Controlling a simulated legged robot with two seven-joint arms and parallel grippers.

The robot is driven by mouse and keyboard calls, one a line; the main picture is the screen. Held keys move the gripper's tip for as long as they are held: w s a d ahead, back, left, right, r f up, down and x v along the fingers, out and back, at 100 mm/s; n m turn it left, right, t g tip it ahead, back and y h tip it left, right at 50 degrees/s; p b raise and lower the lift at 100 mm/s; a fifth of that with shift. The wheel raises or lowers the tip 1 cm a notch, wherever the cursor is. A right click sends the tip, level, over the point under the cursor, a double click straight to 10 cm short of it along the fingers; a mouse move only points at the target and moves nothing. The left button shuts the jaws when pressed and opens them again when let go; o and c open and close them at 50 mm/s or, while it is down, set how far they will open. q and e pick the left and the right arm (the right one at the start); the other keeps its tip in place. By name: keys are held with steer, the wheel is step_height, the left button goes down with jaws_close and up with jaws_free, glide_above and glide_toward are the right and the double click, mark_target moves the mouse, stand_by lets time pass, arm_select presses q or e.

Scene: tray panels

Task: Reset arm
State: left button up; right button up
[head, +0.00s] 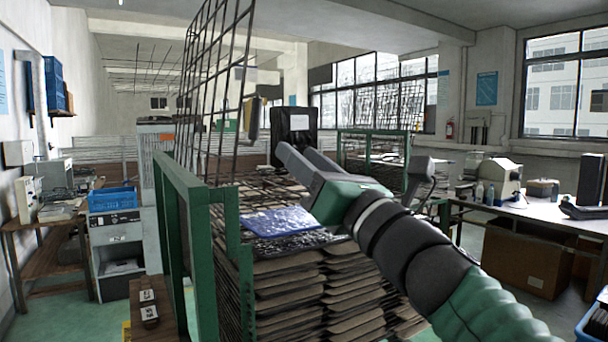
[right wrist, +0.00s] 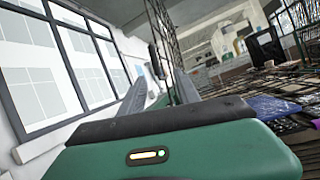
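My right gripper (head: 295,151) reaches in from the lower right in the head view, raised above a stack of brown trays (head: 290,290). Its two fingers are apart with nothing between them; the right wrist view shows the same gap (right wrist: 159,76). A blue panel (head: 278,221) lies on top of the stack, below and left of the gripper and apart from it. The blue panel also shows at the right of the right wrist view (right wrist: 272,108). My left gripper is in neither view.
A green-framed rack (head: 205,255) with a tall black wire mesh (head: 212,85) stands left of the stack. A white table (head: 510,205) with equipment stands at right. A blue crate (head: 112,199) sits on a cabinet at left. Open air surrounds the raised gripper.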

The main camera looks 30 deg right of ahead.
steer(key=shift+s+r, duration=0.1)
steer(key=w+d+f+m+g+h+p, duration=0.2)
steer(key=w+f+m+h+p, duration=0.15)
steer(key=w+f+m, duration=0.45)
step_height(320, 180, down, 25)
steer(key=s+m+g+h+p, duration=0.25)
steer(key=m+g, duration=0.45)
steer(key=m, duration=0.7)
steer(key=s+a+f+m+g+p, duration=0.2)
steer(key=s+f+m+g, duration=0.3)
steer(key=s+f, duration=0.5)
steer(key=s+a+f+m+g+y+p, duration=0.1)
steer(key=s+a+f+m+g+p, duration=0.1)
steer(key=s+f+m+g, duration=0.3)
steer(key=s+a+f+m, duration=0.1)
steer(key=s+f+m, duration=0.3)
steer(key=f, duration=0.4)
steer(key=shift+s+a+f+g+y, duration=0.3)
steer(key=shift+s+g, duration=0.1)
steer(key=shift+s, duration=0.5)
